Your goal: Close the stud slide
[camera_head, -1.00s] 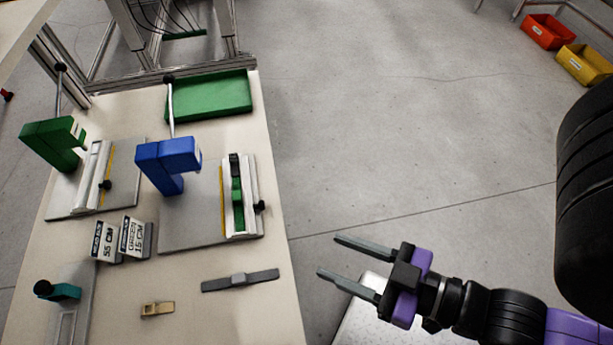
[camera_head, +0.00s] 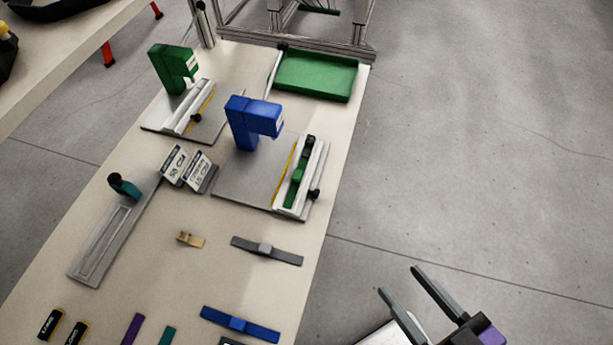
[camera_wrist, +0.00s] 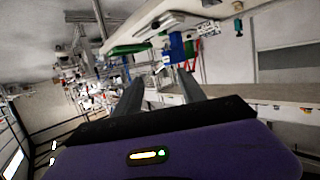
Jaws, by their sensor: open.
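My gripper (camera_head: 400,281) is open and empty, over the floor at the right of the table, apart from everything on it. In the wrist view its two fingers (camera_wrist: 158,85) are spread. No label names the stud slide. One slide-like part is a long grey channel plate (camera_head: 100,243) at the table's left, with a teal block and black knob (camera_head: 122,186) at its far end. White rails with black knobs are other slide-like parts: one (camera_head: 313,177) with a green insert by the blue press (camera_head: 250,122), one (camera_head: 187,108) by the green press (camera_head: 172,68).
A green tray (camera_head: 316,76) lies at the table's far end. Two label blocks (camera_head: 188,167) stand mid-table. A tan piece (camera_head: 190,239), a grey strap (camera_head: 266,250) and a blue strap (camera_head: 240,324) lie nearer. The floor to the right is clear.

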